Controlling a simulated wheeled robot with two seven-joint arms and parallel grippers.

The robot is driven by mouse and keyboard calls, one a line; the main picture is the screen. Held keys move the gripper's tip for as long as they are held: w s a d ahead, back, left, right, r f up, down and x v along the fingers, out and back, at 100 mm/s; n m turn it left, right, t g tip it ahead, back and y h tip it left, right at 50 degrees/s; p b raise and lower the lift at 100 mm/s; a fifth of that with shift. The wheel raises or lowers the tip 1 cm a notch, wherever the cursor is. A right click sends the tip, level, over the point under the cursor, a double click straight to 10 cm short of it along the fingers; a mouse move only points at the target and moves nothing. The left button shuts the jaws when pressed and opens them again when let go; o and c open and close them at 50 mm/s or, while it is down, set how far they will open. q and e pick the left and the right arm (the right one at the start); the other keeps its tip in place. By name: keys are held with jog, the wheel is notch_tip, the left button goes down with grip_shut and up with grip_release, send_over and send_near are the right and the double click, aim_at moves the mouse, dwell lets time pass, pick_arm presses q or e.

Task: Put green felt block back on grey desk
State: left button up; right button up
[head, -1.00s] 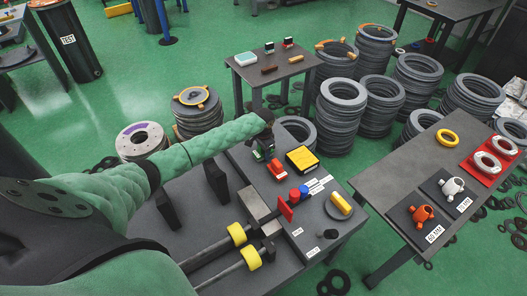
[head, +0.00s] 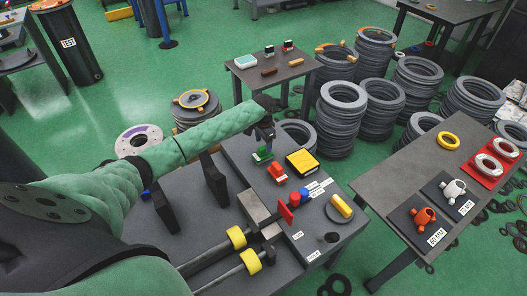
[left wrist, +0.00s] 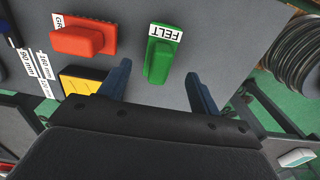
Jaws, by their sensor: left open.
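The green felt block (head: 262,155) rests on the grey desk (head: 235,157), near its far edge. In the left wrist view the green felt block (left wrist: 158,62) sits at a white FELT label (left wrist: 166,32), partly covering it. My left gripper (head: 268,135) is above the block in the head view, with a gap. In the left wrist view its two blue fingers (left wrist: 159,86) are spread, with nothing between them, and the block lies just beyond the tips. My right gripper is in neither view.
A red block (head: 277,173) and a yellow-black box (head: 301,162) stand close to the green block. Black upright plates (head: 215,180) and a clamp with yellow rings (head: 250,261) occupy the near desk. Stacked grey rings (head: 341,120) stand behind.

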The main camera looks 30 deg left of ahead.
aim_at(263, 147)
pick_arm(q)
notch_tip(263, 147, up, 4)
jog(key=shift+f, duration=0.2)
jog(key=shift+r, duration=0.45)
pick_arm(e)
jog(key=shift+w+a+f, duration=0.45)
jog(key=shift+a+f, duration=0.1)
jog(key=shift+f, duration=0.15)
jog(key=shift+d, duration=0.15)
